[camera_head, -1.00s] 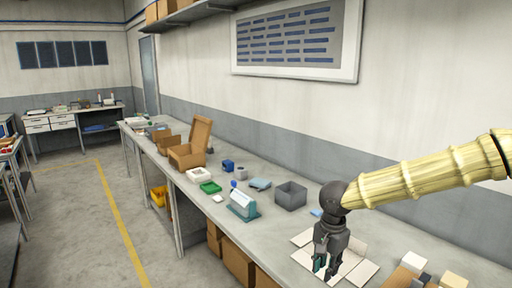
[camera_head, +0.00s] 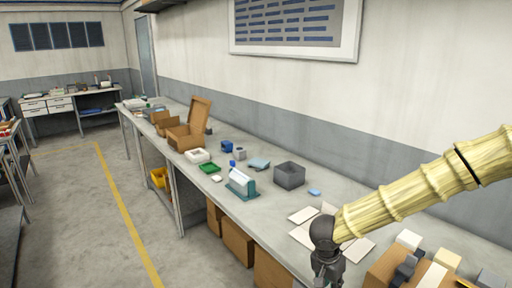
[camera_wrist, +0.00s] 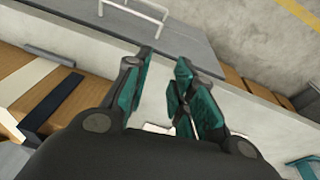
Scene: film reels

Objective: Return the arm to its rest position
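My gripper (camera_head: 327,282) hangs at the lower right of the head view, at the front edge of the workbench, with its fingertips at or past the picture's bottom edge. In the wrist view my gripper (camera_wrist: 164,58) shows teal-padded fingers spread apart, with nothing between them. My arm comes in from the right above the bench. An open, flat white carton (camera_head: 300,215) lies on the bench behind the gripper and is partly hidden by it.
The long workbench (camera_head: 262,200) carries a grey bin (camera_head: 289,175), a teal-and-white holder (camera_head: 242,183), a green tray (camera_head: 209,168) and an open cardboard box (camera_head: 187,137). A brown box (camera_head: 385,268) stands right of my gripper. The floor aisle (camera_head: 90,220) at left is clear.

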